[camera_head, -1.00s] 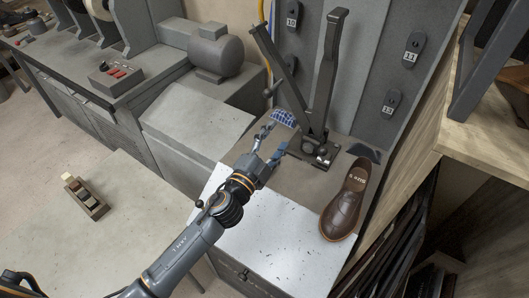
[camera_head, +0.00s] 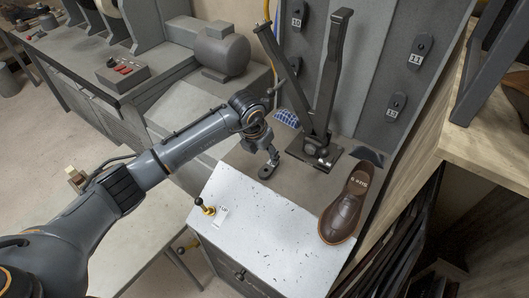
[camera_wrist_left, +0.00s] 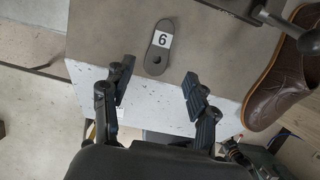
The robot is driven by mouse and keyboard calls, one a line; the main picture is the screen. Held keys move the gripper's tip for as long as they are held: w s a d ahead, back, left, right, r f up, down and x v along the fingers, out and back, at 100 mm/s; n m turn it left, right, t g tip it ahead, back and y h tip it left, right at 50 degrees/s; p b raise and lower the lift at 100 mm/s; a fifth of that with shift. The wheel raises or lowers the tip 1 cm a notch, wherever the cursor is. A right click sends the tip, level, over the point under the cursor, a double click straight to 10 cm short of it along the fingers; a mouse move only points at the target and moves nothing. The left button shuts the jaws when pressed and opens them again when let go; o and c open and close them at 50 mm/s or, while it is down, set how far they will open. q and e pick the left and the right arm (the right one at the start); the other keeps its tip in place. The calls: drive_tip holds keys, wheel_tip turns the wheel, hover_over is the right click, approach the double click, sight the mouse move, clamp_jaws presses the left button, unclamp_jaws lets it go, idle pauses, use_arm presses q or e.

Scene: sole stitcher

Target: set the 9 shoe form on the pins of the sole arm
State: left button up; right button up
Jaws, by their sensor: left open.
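The 9 shoe form (camera_head: 267,168) is a dark grey flat plate lying on the brown-grey bench top. In the left wrist view the form (camera_wrist_left: 155,60) has a hole at its near end and a white label that looks like an upside-down 9. My left gripper (camera_wrist_left: 157,90) is open and empty, its fingertips just short of the form and spread to either side of it. In the head view my left gripper (camera_head: 262,143) is partly hidden by my wrist. The black machine arm (camera_head: 325,90) rises from a base plate (camera_head: 316,152) behind the form; I cannot make out pins.
A brown shoe (camera_head: 346,206) stands to the right on the bench. A white speckled panel (camera_head: 275,230) lies in front, with a brass-based black knob (camera_head: 204,207) at its left. A blue checked pad (camera_head: 287,117) lies behind. Numbered forms (camera_head: 396,105) hang on the grey wall.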

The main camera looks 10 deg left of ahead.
sight(269, 166)
use_arm(q)
drive_tip(key=b+x, duration=0.6)
drive_tip(key=x, duration=0.1)
drive_tip(key=shift+f, duration=0.15)
drive_tip(key=shift+b+x, duration=0.85)
drive_tip(key=shift+b, duration=0.15)
drive_tip(key=shift+c, duration=0.2)
drive_tip(key=c, duration=1.1)
clamp_jaws()
drive_tip(key=shift+w, duration=0.1)
drive_tip(key=shift+r+p, duration=1.35)
drive_tip(key=shift+r, duration=0.75)
